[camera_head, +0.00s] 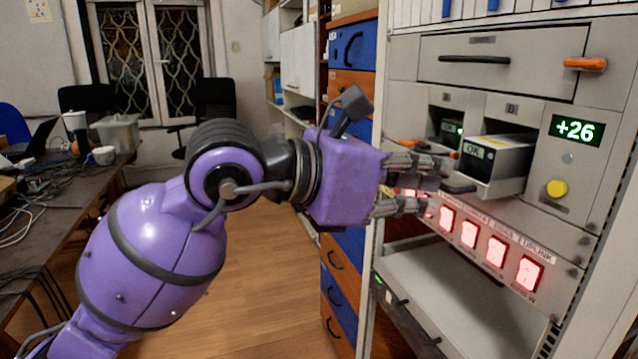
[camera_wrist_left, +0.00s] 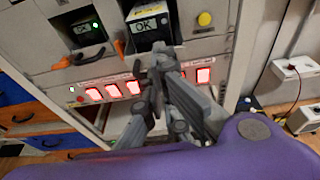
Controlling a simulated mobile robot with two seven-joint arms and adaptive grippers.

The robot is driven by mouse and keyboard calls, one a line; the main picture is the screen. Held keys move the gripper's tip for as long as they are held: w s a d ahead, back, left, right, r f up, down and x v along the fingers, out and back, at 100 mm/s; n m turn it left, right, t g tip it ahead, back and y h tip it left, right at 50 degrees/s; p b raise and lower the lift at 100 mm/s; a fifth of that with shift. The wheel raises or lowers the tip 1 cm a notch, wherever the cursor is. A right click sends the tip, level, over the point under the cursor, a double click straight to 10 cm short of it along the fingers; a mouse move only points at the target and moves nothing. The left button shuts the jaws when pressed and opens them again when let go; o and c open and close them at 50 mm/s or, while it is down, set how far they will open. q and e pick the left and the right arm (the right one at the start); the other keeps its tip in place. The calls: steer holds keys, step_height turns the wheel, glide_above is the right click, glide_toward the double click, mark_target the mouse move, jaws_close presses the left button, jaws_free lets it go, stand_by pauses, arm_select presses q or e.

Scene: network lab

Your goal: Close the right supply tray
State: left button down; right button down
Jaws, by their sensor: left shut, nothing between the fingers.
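The right supply tray (camera_head: 497,162), in the bay marked B, sticks out of the grey rack panel. Its dark front shows a lit "OK". In the left wrist view the right supply tray (camera_wrist_left: 147,26) is at the top middle, behind my fingers. The left tray (camera_head: 446,128) sits deeper in its bay and also shows in the left wrist view (camera_wrist_left: 88,32). My left gripper (camera_head: 438,186) is shut and empty, in front of the panel, left of and slightly below the right tray. Contact with the tray cannot be told. My right gripper is not in view.
Lit red switches (camera_head: 470,234) run in a row below the trays. A green "+26" display (camera_head: 577,129) and a yellow button (camera_head: 556,188) are at the right. A grey lower shelf (camera_head: 460,295) juts out below. Blue and orange drawers (camera_head: 350,100) stand left of the rack.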

mark_target(465, 176)
arm_select(q)
steer(key=x, duration=0.2)
steer(key=r+p+x, duration=0.1)
steer(key=x, duration=0.4)
steer(key=shift+d+r, duration=0.3)
steer(key=shift+d, duration=0.1)
steer(key=shift+a, duration=0.1)
